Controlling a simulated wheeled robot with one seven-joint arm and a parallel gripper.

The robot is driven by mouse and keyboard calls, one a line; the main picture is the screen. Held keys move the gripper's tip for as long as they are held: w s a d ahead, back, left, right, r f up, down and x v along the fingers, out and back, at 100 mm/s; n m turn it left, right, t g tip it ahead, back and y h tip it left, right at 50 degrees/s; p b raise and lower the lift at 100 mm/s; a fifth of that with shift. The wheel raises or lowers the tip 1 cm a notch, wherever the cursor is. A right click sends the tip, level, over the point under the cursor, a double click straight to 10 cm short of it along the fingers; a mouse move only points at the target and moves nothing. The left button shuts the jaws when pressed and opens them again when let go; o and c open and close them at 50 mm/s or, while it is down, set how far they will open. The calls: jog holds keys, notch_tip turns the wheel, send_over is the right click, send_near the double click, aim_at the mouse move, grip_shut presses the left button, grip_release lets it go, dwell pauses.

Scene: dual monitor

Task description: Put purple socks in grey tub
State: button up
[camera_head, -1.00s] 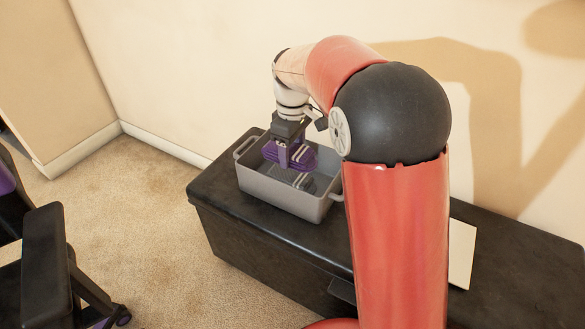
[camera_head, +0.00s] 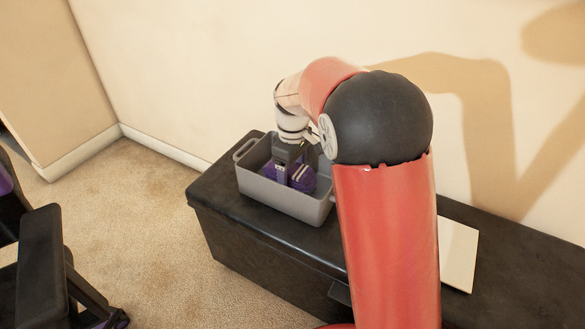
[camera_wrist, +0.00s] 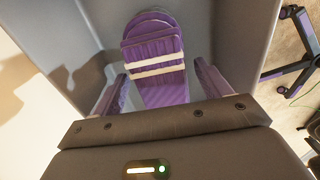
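The purple socks (camera_head: 301,178), folded with two pale stripes, are inside the grey tub (camera_head: 282,198), low near its floor. In the wrist view the socks (camera_wrist: 153,50) lie between the two fingers of my gripper (camera_wrist: 160,78). The fingers are spread, with a gap showing on each side of the socks, so my gripper is open. In the head view my gripper (camera_head: 287,178) reaches down into the tub and hides part of the socks. The tub walls (camera_wrist: 225,35) surround the socks in the wrist view.
The tub stands on a black chest (camera_head: 245,240) against the wall. A pale flat panel (camera_head: 459,254) lies on the chest to the right, partly behind my arm. A black and purple chair (camera_head: 42,265) stands at the left. Carpet (camera_head: 150,200) is clear between them.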

aim_at(293, 168)
jog(key=shift+o, duration=0.2)
notch_tip(293, 168, up, 12)
jog(key=f+p, duration=0.1)
jog(key=p, duration=0.1)
jog(key=s+d+r+m+t, duration=0.2)
jog(key=s+d+r+m, duration=0.1)
jog(key=s+d+r, duration=0.4)
jog(key=s+d+f+m+t, duration=0.1)
jog(key=s+m, duration=0.3)
jog(key=s, duration=0.6)
jog(key=s+d+f+m+t, duration=0.2)
jog(key=s+d+f+m, duration=0.1)
jog(key=s, duration=0.7)
jog(key=shift+s+f+m+t, duration=0.15)
jog(key=shift+f+m+t, duration=0.15)
jog(key=shift+f+m, duration=0.25)
jog(key=shift+r, duration=0.15)
